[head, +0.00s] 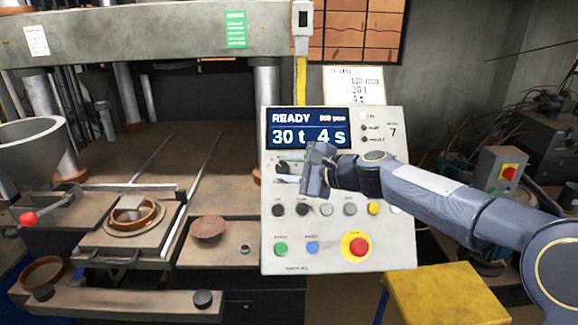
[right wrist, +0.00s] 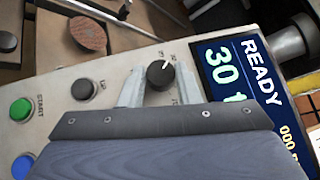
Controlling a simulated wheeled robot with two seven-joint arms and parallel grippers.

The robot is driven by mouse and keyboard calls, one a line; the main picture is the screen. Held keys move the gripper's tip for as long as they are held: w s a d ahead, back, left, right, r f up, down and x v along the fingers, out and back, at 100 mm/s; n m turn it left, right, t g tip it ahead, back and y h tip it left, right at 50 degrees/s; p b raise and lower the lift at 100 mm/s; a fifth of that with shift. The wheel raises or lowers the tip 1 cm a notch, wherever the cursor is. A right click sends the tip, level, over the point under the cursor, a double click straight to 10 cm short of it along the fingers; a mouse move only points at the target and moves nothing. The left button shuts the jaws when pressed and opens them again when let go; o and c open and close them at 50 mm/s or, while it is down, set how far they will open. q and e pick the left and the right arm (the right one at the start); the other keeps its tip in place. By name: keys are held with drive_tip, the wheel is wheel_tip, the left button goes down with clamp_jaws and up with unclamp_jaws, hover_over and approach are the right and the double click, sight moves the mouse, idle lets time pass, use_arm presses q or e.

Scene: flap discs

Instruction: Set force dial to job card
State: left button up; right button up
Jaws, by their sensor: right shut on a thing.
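The press control panel (head: 335,225) faces me. Its display (head: 308,128) reads READY, 30 t and 4 s. The job card (head: 355,86) stands above the panel; its small print is blurred, but it seems to read 30 t and 4 s. The force dial (right wrist: 160,74) is a round black knob with a white pointer mark, below the display; it also shows in the head view (head: 282,168). My right gripper (head: 287,171) is shut on this dial, one finger on each side, as the right wrist view also shows. My left gripper is not in view.
The panel has a green START button (head: 280,249), a blue button (head: 312,248) and a red emergency stop (head: 355,246) below the dial. A brown flap disc (head: 208,228) lies on the bench to the left. A yellow stool (head: 440,295) stands at the lower right.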

drive_tip(key=o, duration=1)
drive_tip(key=shift+c, duration=0.2)
drive_tip(key=b+v, duration=0.2)
drive_tip(key=v, duration=0.6)
drive_tip(key=s+d+f+n+g+h, duration=0.1)
drive_tip(key=s+d+f+n+h, duration=0.1)
drive_tip(key=s+d+f+n, duration=0.2)
drive_tip(key=s+d+f+n+g+h, duration=0.1)
drive_tip(key=s+d+f+n+h, duration=0.2)
drive_tip(key=s+f, duration=0.7)
drive_tip(key=s+d+f+n+g+h, duration=0.1)
drive_tip(key=s+d+f+n, duration=0.5)
drive_tip(key=s, duration=1.3)
drive_tip(key=shift+f+g+h, duration=0.4)
drive_tip(key=shift+h, duration=0.5)
